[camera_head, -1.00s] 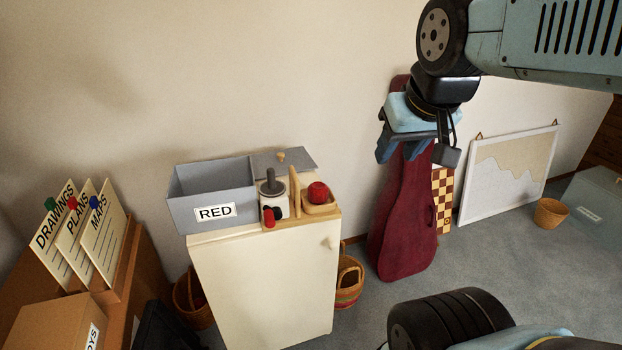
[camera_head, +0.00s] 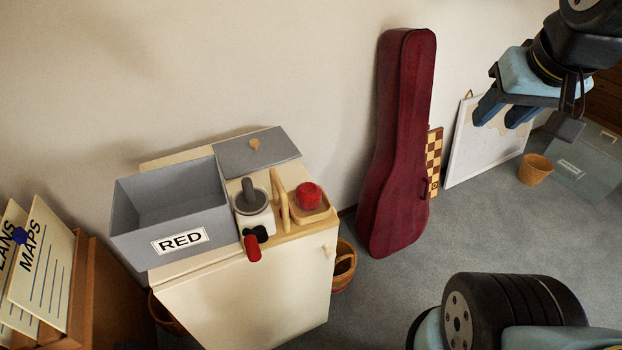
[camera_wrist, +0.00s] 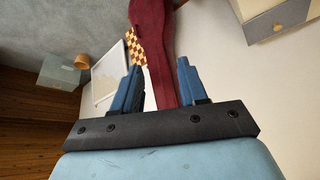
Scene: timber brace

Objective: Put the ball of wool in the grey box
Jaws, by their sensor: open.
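The grey box (camera_head: 128,218), labelled RED, stands open-topped on the left of the cream cabinet. Its dark interior looks empty where I can see it. A red roundish thing (camera_head: 307,195), which looks like the ball of wool, rests in a small wooden tray (camera_head: 318,217) on the cabinet's right side. My gripper (camera_head: 503,116) is open and empty, high at the right, well away from both. In the wrist view my gripper (camera_wrist: 159,66) has its blue fingers apart with nothing between.
A grey lid with a knob (camera_head: 256,154) lies behind. A white grinder-like thing with a grey top (camera_head: 252,214) and an upright wooden piece (camera_head: 280,200) stand between box and tray. A maroon instrument case (camera_head: 397,170) leans on the wall between cabinet and gripper.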

